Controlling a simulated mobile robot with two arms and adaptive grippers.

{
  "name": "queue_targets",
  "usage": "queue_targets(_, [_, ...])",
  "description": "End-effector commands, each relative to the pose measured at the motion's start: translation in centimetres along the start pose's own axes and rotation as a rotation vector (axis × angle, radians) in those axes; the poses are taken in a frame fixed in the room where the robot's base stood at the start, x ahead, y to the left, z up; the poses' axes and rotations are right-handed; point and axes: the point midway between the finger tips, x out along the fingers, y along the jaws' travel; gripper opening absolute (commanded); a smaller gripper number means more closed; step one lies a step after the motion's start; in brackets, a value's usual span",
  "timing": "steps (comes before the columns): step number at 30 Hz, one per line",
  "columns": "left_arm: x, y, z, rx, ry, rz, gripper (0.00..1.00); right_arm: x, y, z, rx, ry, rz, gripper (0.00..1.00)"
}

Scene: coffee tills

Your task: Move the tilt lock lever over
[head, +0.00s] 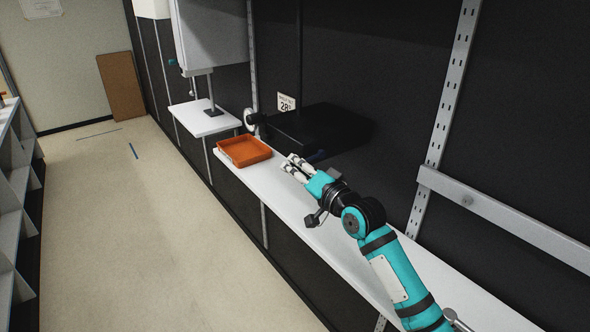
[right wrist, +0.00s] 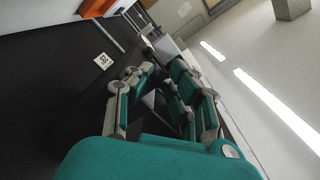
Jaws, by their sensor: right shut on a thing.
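My right gripper (head: 290,164) reaches in just in front of a black box-like unit (head: 305,125) on the dark wall, above the white shelf. In the right wrist view its fingers (right wrist: 165,92) close in around something small and dark. I take this as the tilt lock lever, but the fingers hide most of it and its position cannot be read. A small dark blue part (head: 317,156) shows under the unit, just behind the gripper. My left gripper is in neither view.
An orange tray (head: 243,163) stands on the white shelf (head: 330,228) left of the gripper. A sign reading 28 (head: 286,103) is on the wall. A white stand (head: 204,122) is further back. The floor (head: 140,220) at left is clear.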

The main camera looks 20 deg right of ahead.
Motion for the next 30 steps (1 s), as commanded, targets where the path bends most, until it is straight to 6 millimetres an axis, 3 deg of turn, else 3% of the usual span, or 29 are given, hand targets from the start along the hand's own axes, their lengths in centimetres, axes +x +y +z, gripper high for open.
queue_targets(7, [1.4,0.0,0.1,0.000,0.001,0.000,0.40,-0.1,2.0,1.0,0.001,-0.002,0.005,0.00])
queue_targets(20, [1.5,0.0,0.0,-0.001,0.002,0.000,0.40,-0.1,2.2,1.1,0.001,-0.002,0.005,0.00])
queue_targets(30, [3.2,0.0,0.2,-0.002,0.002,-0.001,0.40,-0.1,4.3,1.5,0.000,-0.002,0.005,0.00])
